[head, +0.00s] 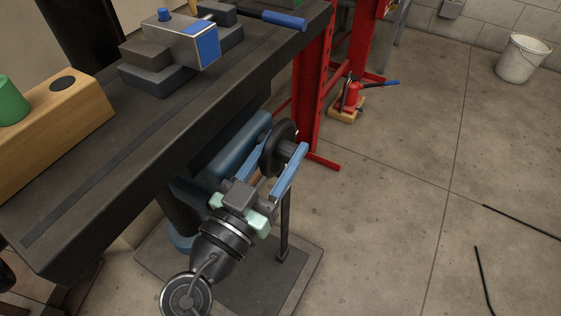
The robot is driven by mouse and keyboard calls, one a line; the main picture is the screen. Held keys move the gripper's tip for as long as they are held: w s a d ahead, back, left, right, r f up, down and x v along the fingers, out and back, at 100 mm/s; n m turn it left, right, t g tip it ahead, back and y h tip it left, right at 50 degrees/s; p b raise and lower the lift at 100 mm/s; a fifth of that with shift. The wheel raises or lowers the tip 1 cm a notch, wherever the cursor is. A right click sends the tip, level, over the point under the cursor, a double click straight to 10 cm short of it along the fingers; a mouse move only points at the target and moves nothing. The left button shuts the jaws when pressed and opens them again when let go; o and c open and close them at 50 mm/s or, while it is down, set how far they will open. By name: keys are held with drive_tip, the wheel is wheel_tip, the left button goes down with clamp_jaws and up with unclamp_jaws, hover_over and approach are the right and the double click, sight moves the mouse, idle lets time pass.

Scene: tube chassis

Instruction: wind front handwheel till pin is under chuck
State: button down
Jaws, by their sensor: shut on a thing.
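The front handwheel (270,158) is a dark wheel below the front side of the long dark table (175,125). My gripper (284,152) reaches it from below, with its long blue fingers on either side of the wheel's grey hub or handle. It is shut on the handwheel; the exact contact is partly hidden. A small brass-coloured upright piece (193,7), perhaps the pin, stands by the grey and blue vise (180,45) and is cut by the top edge. No chuck is clearly in view.
A wooden block (75,112) with a dark hole and a green cylinder (10,105) lie on the table. A red frame (308,90), a red jack (351,95) and a white bucket (521,60) stand behind. Dark rods (484,278) lie on the open floor at right.

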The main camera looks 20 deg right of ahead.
drive_tip(key=shift+s+d, duration=0.25)
drive_tip(key=shift+d, duration=0.1)
drive_tip(key=shift+c, duration=2.2)
unclamp_jaws()
drive_tip(key=shift+a, duration=0.1)
drive_tip(key=shift+s+a, duration=0.15)
drive_tip(key=shift+a, duration=0.3)
drive_tip(key=p+v, duration=0.1)
drive_tip(key=v, duration=1.1)
drive_tip(key=shift+f, duration=0.2)
drive_tip(key=shift+r, duration=0.1)
